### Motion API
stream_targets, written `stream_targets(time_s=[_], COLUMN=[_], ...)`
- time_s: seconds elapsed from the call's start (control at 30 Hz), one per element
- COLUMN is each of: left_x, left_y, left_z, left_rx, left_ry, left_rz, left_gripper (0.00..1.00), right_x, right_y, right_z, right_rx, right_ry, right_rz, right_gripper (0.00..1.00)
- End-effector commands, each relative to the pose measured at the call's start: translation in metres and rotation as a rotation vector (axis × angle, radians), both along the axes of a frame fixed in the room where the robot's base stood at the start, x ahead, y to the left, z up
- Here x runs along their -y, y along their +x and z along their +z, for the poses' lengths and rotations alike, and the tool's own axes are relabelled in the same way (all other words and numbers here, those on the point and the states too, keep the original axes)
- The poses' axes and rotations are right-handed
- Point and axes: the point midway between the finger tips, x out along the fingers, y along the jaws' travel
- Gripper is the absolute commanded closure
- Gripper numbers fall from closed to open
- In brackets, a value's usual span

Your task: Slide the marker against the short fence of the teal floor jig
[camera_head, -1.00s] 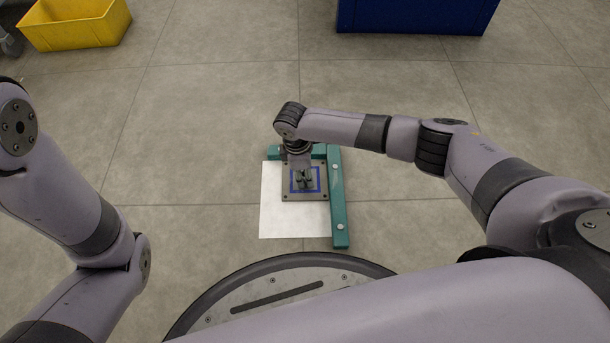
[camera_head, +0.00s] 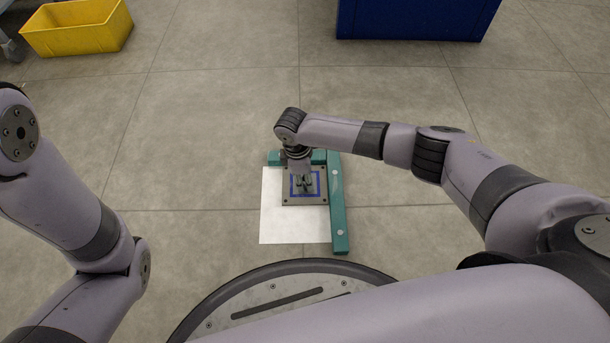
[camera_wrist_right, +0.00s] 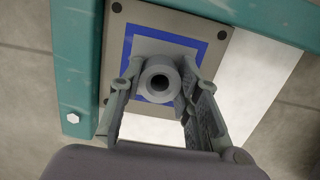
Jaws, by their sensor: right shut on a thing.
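The marker (camera_head: 317,199) is a square grey plate with a blue square border and a round upright post (camera_wrist_right: 159,82) in its middle. It lies flat in the inner corner of the teal floor jig. The jig's short fence (camera_head: 274,157) runs along the plate's far edge, and its long fence (camera_head: 339,222) runs along the right edge. In the head view I see no clear gap at either fence; contact is hard to tell. My right gripper (camera_head: 304,182) is shut on the post, a finger on each side. My left gripper is out of view.
A white sheet (camera_head: 278,225) lies on the floor inside the jig, partly under the plate. A yellow bin (camera_head: 75,40) stands far left and a blue container (camera_head: 415,20) at the far edge. The tiled floor around the jig is clear.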

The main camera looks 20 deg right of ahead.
Motion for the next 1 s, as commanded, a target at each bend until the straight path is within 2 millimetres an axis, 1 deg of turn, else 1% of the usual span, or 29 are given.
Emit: stream_targets(time_s=[0.27,0.3,0.6,0.63,0.9,1.0], left_x=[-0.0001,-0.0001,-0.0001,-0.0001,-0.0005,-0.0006], left_y=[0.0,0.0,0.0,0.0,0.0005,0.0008], left_z=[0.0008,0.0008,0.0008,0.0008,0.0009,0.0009], left_rx=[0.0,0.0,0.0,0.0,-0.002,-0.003], left_ry=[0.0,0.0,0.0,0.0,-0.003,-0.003], left_rz=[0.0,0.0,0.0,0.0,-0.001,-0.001], left_gripper=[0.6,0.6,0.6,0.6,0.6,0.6], right_x=[-0.0004,-0.0004,-0.0004,-0.0003,0.0,-0.001], right_y=[-0.0014,-0.0015,-0.0007,-0.0006,-0.001,-0.0004], right_z=[-0.001,-0.001,-0.0004,-0.0004,-0.0008,0.0044], right_rx=[-0.004,-0.004,-0.002,-0.002,-0.002,-0.001], right_ry=[0.0,0.0,0.001,0.001,0.0,0.0], right_rz=[0.001,0.001,0.0,0.0,0.0,0.0], right_gripper=[1.0,0.68,0.48,0.46,0.46,0.46])
